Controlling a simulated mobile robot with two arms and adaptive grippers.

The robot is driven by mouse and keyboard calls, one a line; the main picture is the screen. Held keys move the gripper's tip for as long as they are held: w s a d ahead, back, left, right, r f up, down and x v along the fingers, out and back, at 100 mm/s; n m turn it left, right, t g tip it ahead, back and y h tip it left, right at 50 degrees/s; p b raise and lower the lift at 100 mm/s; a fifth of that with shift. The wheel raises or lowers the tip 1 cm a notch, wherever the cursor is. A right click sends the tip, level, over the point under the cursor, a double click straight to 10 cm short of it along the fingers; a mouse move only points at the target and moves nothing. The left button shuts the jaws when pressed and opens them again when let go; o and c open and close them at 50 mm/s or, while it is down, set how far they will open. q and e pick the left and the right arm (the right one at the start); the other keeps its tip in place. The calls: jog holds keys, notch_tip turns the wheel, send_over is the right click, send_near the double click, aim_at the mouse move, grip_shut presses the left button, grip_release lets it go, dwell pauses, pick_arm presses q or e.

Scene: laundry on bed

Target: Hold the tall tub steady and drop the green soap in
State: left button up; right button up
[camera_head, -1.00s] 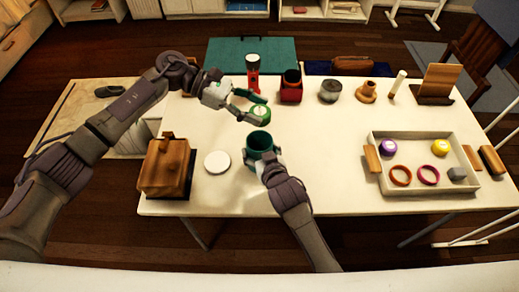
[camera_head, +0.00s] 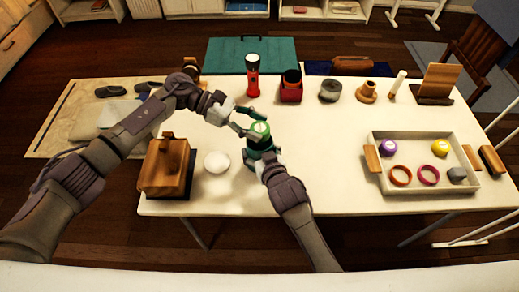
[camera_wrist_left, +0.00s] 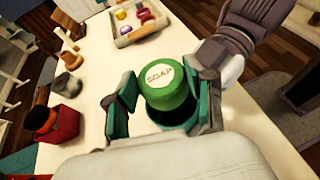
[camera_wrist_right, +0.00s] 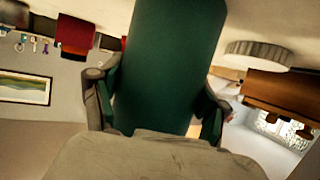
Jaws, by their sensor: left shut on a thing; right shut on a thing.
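The green soap (camera_head: 260,130), a round piece with a pale top, is between the fingers of my left gripper (camera_head: 248,127), which is shut on it. In the left wrist view the soap (camera_wrist_left: 167,82) has a white label reading SOAP and sits over the dark mouth of the tub (camera_wrist_left: 178,114). How far it reaches inside is hard to tell. The tall dark green tub (camera_head: 259,153) stands upright on the table. My right gripper (camera_head: 265,161) is shut on its near side. In the right wrist view the tub wall (camera_wrist_right: 165,65) fills the space between the fingers.
A wooden box (camera_head: 165,168) and a white round thing (camera_head: 216,162) are left of the tub. A red flashlight (camera_head: 253,75), a red holder (camera_head: 290,88) and several other items line the far edge. A tray (camera_head: 424,188) is at right. The table between is clear.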

pick_arm(q)
jog(key=o, duration=1.3)
jog(key=shift+c, duration=0.2)
jog(key=v, duration=1.2)
pick_arm(e)
jog(key=o, duration=1.2)
jog(key=shift+c, duration=0.2)
